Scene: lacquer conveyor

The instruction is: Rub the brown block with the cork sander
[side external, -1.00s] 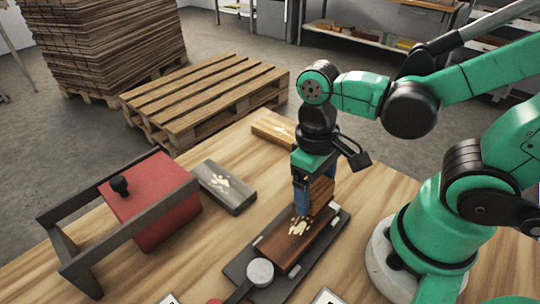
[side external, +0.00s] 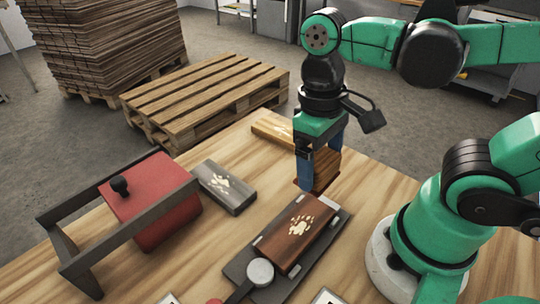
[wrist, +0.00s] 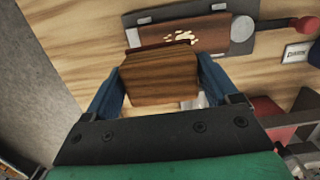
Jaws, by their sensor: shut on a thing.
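The brown block (side external: 291,246) lies in a dark clamp fixture (side external: 240,264) on the wooden table, with a pale patchy mark on its top. In the wrist view the block (wrist: 208,36) is beyond the held sander. My gripper (side external: 319,185) is shut on the cork sander (side external: 326,168), a brown block-shaped piece that fills the space between the blue fingers in the wrist view (wrist: 158,78). The sander is raised above the table behind the brown block, apart from it. Its underside is mostly hidden.
A grey block (side external: 226,187) and a yellowish block (side external: 272,130) with pale marks lie on the table. A red box-like piece with a black knob (side external: 155,205) stands in a dark frame at left. The fixture's round grey knob (side external: 260,272) is near the front.

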